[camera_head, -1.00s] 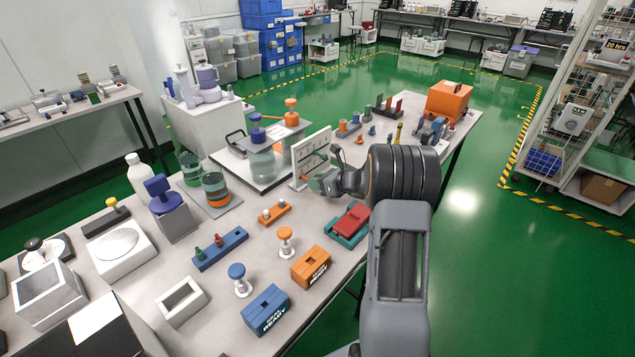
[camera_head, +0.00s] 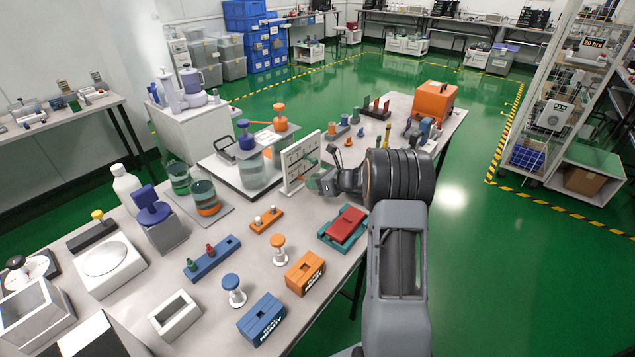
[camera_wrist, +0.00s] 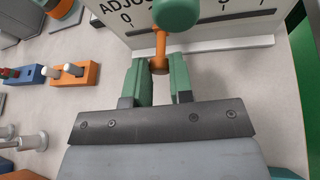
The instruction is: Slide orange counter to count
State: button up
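The white adjust board (camera_head: 298,176) stands upright on the table, in front of my gripper. In the wrist view the adjust board (camera_wrist: 232,32) shows a dark slot, a "0" and part of a label. The orange counter (camera_wrist: 160,48) is an orange stem with a rounded end and a green round knob; it sticks out in front of the board. My gripper (camera_wrist: 160,82) is open, its two green fingers apart, with the orange end near their tips and between them. I cannot tell whether they touch it. In the head view my gripper (camera_head: 316,181) is beside the board's right side.
A red block in a green tray (camera_head: 344,228) lies below my arm. An orange box (camera_head: 305,273), a blue box (camera_head: 261,318) and an orange two-peg block (camera_head: 266,220) are nearby. A glass jar with a blue knob (camera_head: 247,160) stands left of the board.

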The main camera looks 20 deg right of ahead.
jog(key=o, duration=0.5)
jog(key=p+v, duration=0.1)
jog(key=v, duration=1.2)
jog(key=shift+s+d+r, duration=0.2)
jog(key=shift+s, duration=0.1)
